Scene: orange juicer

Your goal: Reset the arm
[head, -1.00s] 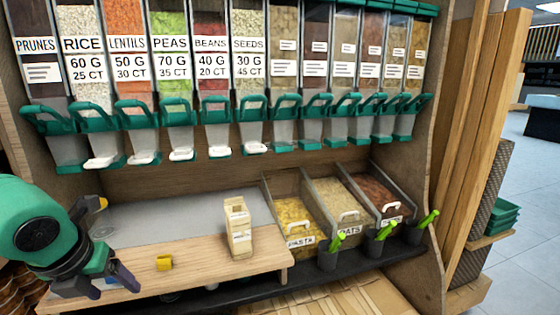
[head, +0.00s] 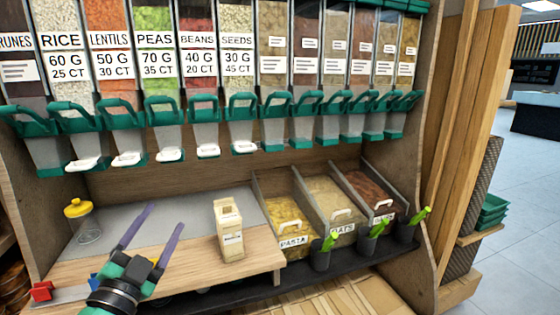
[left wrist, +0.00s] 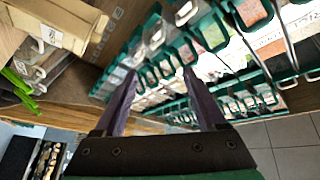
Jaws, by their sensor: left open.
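My left gripper (head: 165,217) is open and empty, with its two purple fingers spread above the wooden shelf (head: 262,262), left of the carton. In the left wrist view the open fingers (left wrist: 158,75) have nothing between them, and the dispensers lie beyond. My right gripper is not in view.
A beige carton (head: 230,232) stands upright on the shelf, and a yellow-lidded jar (head: 87,222) stands behind left. A red block (head: 41,291) lies at the shelf's left end. Dispensers with green handles (head: 204,108) hang above. Bins of pasta (head: 284,216) and oats stand right, with green-handled scoops.

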